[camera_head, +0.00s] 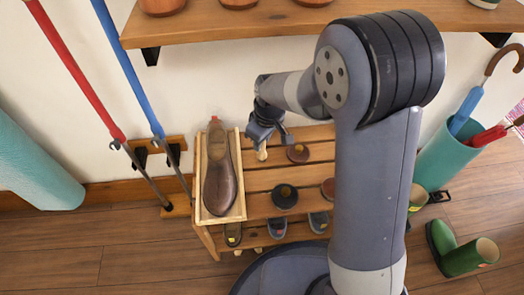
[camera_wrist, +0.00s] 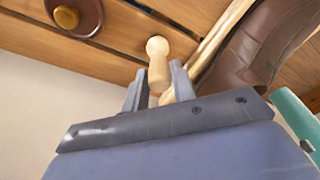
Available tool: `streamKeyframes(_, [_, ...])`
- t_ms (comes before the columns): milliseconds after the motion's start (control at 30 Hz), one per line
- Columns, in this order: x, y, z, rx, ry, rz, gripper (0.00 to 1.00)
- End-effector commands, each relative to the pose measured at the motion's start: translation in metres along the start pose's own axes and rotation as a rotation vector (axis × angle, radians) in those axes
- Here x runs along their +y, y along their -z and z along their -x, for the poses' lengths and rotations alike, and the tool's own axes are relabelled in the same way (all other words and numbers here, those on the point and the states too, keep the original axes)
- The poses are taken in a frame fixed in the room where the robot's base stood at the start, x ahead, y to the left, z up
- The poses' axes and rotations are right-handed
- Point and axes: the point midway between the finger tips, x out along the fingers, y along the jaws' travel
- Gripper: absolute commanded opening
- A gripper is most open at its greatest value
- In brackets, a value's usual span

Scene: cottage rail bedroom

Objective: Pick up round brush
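My gripper (camera_head: 266,141) is over the back left of the slatted wooden rack, just right of the shoe tray. In the wrist view, its two fingers (camera_wrist: 159,88) stand apart on either side of a pale wooden handle with a rounded knob (camera_wrist: 158,62). The handle also shows below my gripper in the head view (camera_head: 262,153). I cannot tell whether the fingers touch it, and its lower part is hidden, so I cannot tell if it belongs to the round brush.
A brown shoe (camera_head: 219,180) sits in a wooden tray (camera_head: 199,190) close left of my gripper. A dark round item (camera_head: 284,197) stands on the rack (camera_head: 262,206). A shelf (camera_head: 250,22) hangs above. A teal umbrella bin (camera_head: 442,155) and green boots (camera_head: 468,257) are right.

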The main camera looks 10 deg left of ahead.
Motion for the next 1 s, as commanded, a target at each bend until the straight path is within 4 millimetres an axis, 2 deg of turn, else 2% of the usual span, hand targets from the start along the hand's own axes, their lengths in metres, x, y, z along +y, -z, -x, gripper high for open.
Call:
streamKeyframes(33, [0.000,0.000,0.000,0.000,0.000,0.000,0.21])
streamKeyframes(300, [0.000,0.000,0.000,0.000,0.000,0.000,0.00])
streamKeyframes(667, [-0.001,0.000,0.003,0.000,0.000,0.000,0.00])
streamKeyframes(833, [-0.003,0.000,0.017,0.002,-0.001,0.000,0.00])
streamKeyframes(1000, [-0.003,0.005,0.050,0.002,-0.001,0.001,0.00])
